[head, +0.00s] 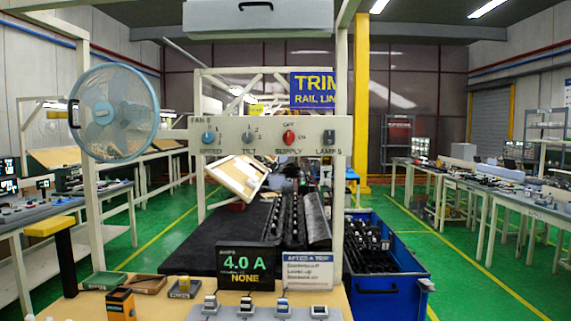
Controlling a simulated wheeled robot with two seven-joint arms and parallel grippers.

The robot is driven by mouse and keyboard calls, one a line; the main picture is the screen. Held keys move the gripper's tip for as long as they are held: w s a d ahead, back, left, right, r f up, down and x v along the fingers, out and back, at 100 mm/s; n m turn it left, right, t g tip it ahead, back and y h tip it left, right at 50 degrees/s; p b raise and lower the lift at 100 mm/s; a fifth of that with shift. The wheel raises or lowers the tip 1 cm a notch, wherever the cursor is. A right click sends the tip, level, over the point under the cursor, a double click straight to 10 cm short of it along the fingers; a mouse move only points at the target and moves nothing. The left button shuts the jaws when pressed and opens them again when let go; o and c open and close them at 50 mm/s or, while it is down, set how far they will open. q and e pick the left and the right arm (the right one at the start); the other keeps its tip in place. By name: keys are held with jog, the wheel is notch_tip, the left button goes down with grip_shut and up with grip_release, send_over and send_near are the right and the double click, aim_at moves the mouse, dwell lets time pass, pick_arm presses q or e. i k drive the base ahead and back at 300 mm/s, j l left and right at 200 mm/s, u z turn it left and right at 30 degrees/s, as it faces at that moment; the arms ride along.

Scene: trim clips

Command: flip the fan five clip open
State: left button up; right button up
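A panel (270,135) labelled FAN with a small character that looks like 5 hangs across the frame in the head view. A blue-rimmed fan (114,113) is mounted at the left. Several small clip-like pieces stand on a grey strip (262,315) at the bottom edge, including one with a blue part (282,304). Their labels are too small to read, so I cannot tell which is fan five. Neither gripper is in view.
A black display (247,268) reads 4.0 A and NONE; a white AFTER A TRIP sign (308,271) stands beside it. An orange-black device (121,305) and small trays (104,280) sit at the left of the wooden bench. A blue bin (390,287) stands to the right.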

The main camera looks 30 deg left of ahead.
aim_at(50, 114)
jog(key=u, duration=2.1)
